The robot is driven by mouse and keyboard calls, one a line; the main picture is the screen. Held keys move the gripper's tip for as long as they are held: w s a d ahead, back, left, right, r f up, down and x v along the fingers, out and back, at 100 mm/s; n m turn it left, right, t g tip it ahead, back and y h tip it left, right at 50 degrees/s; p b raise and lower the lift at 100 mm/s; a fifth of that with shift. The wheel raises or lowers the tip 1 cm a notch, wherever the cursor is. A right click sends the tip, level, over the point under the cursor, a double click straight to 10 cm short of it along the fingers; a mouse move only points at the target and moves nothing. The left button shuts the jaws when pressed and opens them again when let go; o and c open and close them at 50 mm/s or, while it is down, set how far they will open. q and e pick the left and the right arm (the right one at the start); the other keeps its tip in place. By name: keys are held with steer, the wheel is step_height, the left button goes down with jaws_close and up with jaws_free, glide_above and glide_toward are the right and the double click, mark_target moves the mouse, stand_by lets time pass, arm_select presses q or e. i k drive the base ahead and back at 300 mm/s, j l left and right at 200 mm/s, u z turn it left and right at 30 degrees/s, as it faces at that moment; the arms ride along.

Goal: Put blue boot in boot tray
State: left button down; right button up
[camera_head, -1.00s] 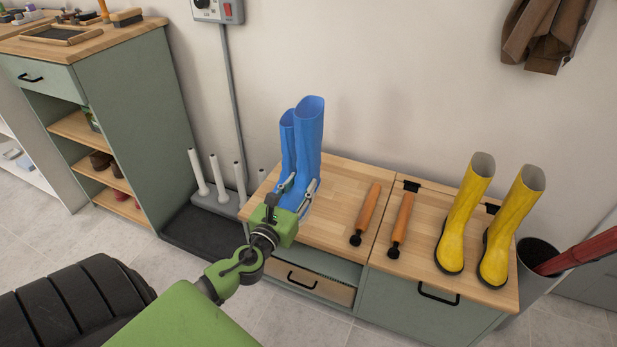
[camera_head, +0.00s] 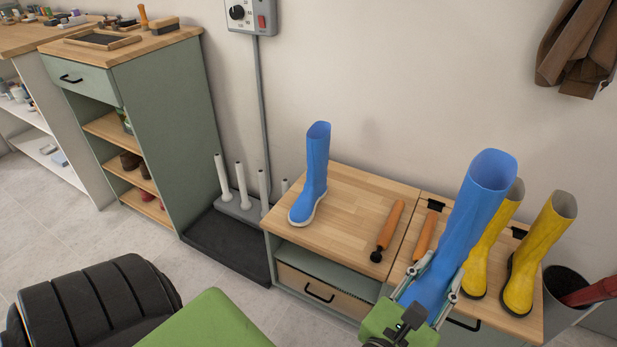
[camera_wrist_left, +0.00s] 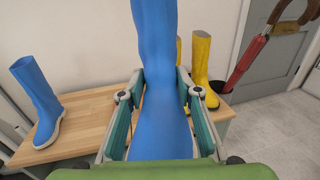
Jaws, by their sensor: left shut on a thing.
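My left gripper (camera_head: 440,276) is shut on a blue boot (camera_head: 474,215) and holds it tilted, up off the bench, at the right in the head view. In the left wrist view the held boot (camera_wrist_left: 156,60) stands between the two fingers (camera_wrist_left: 160,97). Its foot is mostly hidden by the gripper. A second blue boot (camera_head: 316,170) stands upright on the wooden bench top (camera_head: 350,190); it also shows in the left wrist view (camera_wrist_left: 38,100). A dark, low tray (camera_head: 228,252) lies on the floor left of the bench. My right gripper is not in view.
White posts (camera_head: 241,184) on a grey base stand at the tray's back. Two wooden-handled tools (camera_head: 391,225) and yellow boots (camera_head: 540,250) are on the bench. A green cabinet (camera_head: 165,110) stands left of the tray. A dark bin (camera_head: 563,283) is at the right.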

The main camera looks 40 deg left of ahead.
mark_target(253, 257)
steer(key=j, duration=1.75)
